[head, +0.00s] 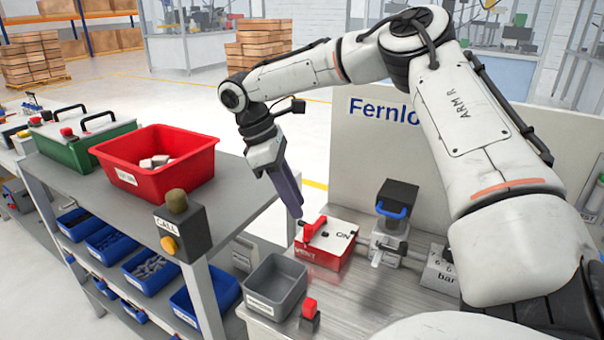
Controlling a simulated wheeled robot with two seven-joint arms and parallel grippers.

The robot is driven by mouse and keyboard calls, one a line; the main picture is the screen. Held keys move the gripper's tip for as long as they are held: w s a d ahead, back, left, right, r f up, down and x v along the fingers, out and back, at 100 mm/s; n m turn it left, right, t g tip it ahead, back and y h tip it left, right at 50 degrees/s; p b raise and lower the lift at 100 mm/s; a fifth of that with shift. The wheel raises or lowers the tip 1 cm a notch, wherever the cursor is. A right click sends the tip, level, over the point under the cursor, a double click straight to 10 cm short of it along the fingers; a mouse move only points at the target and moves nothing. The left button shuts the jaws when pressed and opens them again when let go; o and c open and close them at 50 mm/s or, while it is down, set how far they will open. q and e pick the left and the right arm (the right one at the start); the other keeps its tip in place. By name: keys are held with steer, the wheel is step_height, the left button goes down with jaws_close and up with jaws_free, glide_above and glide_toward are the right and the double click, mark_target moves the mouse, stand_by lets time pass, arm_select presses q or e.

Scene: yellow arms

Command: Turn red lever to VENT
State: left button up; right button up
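A red box with a white top (333,237) stands on the metal bench, with "ON" on its top and "VENT" on its front. A red lever (313,229) lies on the top, towards its left side. My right gripper (297,214) comes down from above left, its dark fingertips just above and left of the lever. The fingers overlap from this side, so their opening and any contact with the lever are unclear. My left gripper is out of view.
A grey bin (275,286) and a small red-topped block (310,314) stand in front of the box. A device with a blue handle (392,210) is right of it. A backboard (355,150) rises behind. A shelf with a red crate (155,165) is left.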

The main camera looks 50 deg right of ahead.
steer(key=shift+v, duration=2.2)
